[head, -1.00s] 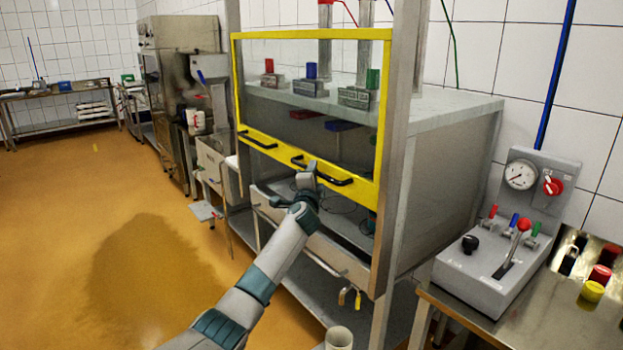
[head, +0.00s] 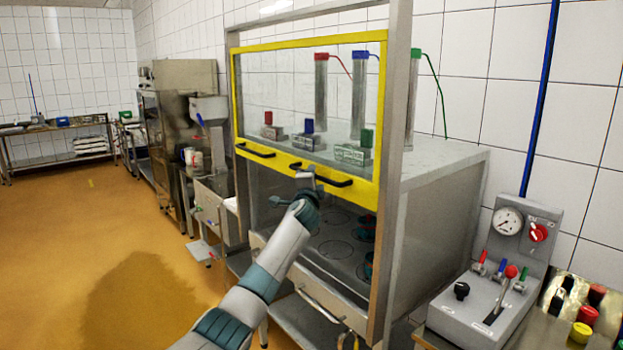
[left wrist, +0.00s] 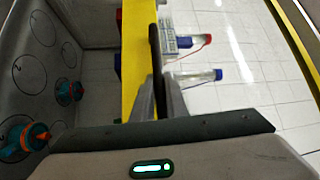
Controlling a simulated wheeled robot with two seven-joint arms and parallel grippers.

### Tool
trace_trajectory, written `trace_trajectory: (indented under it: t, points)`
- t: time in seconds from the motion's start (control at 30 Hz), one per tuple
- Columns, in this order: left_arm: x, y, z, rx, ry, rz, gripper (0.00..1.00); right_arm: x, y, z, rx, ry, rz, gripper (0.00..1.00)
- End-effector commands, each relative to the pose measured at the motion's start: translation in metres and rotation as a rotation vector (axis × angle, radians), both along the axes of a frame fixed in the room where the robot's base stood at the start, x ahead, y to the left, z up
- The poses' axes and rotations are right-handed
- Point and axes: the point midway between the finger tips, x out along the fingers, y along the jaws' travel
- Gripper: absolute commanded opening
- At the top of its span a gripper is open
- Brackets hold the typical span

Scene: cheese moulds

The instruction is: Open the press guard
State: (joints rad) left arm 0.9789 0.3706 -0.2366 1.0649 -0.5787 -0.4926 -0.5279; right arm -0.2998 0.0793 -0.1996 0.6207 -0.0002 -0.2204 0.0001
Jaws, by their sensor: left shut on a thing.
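The press guard is a clear panel in a yellow frame (head: 384,120) between two steel posts. It stands raised, with an open gap under its bottom bar. Two black handles are on that bar, a left one (head: 254,151) and a right one (head: 335,181). My left gripper (head: 306,174) is shut on the right handle. In the left wrist view my fingers (left wrist: 163,92) close around the dark handle (left wrist: 154,48) beside the yellow bar (left wrist: 136,45). The grip partly hides the handle. My right gripper is not in view.
Under the guard is the grey press bed (head: 335,240) with marked circles. Red, blue and green cylinders stand behind the clear panel. A control box (head: 490,310) with a gauge and levers stands at the right. Orange floor (head: 100,240) is open at the left.

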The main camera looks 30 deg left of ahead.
Motion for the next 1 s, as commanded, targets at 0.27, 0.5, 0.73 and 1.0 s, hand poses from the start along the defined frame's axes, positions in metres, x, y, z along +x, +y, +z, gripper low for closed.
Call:
trace_trajectory:
  t: [0.27,0.5,0.73,1.0]
  points:
    - [0.0,0.0,0.002,0.002,-0.004,0.0,0.29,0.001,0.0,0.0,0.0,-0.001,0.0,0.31]
    - [0.0,0.0,0.0,0.0,-0.001,0.0,0.3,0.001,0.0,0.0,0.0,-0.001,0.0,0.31]
    - [-0.002,0.0,-0.002,0.001,0.0,0.001,0.3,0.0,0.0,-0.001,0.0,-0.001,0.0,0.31]
    - [-0.017,-0.007,-0.005,0.001,-0.002,0.0,0.3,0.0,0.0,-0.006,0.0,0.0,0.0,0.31]
